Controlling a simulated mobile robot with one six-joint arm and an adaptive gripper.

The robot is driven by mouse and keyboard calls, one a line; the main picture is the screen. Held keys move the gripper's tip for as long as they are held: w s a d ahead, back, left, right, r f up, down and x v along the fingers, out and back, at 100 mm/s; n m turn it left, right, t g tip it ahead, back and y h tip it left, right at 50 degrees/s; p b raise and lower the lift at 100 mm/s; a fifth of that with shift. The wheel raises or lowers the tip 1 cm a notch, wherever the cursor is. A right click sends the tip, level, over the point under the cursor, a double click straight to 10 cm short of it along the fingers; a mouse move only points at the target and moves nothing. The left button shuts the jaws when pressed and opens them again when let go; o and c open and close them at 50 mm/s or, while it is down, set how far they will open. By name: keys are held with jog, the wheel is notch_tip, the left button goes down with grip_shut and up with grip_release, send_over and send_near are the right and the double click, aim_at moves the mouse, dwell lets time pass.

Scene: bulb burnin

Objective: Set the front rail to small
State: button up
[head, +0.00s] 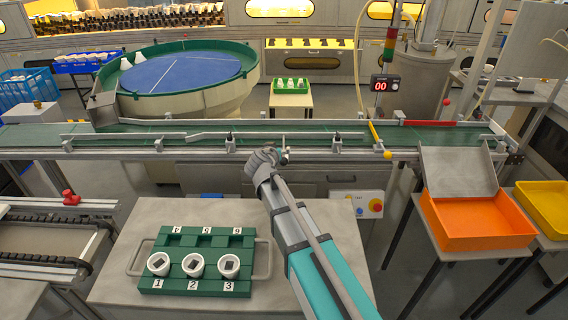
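The front rail (310,134) is a thin grey bar along the near side of the green conveyor belt (260,128). Brackets hold it, one left (230,145) and one right (337,142) of my gripper. My gripper (286,155) is at the conveyor's near edge, close to the middle of the rail. A thin upright part shows just behind its fingertips. The gripper body hides the fingers partly, so I cannot tell whether it touches or holds that part. No size marking on the rail is readable.
A green tray (205,241) with three white cups stands on the near table (120,285). An orange bin (480,222) stands right. A control box (362,204) sits below the conveyor. A blue turntable (180,72) is behind.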

jog(key=b, duration=0.7)
send_near(282, 162)
jog(key=shift+x, duration=2.25)
jog(key=shift+b+x, duration=1.2)
jog(key=shift+x, duration=2.5)
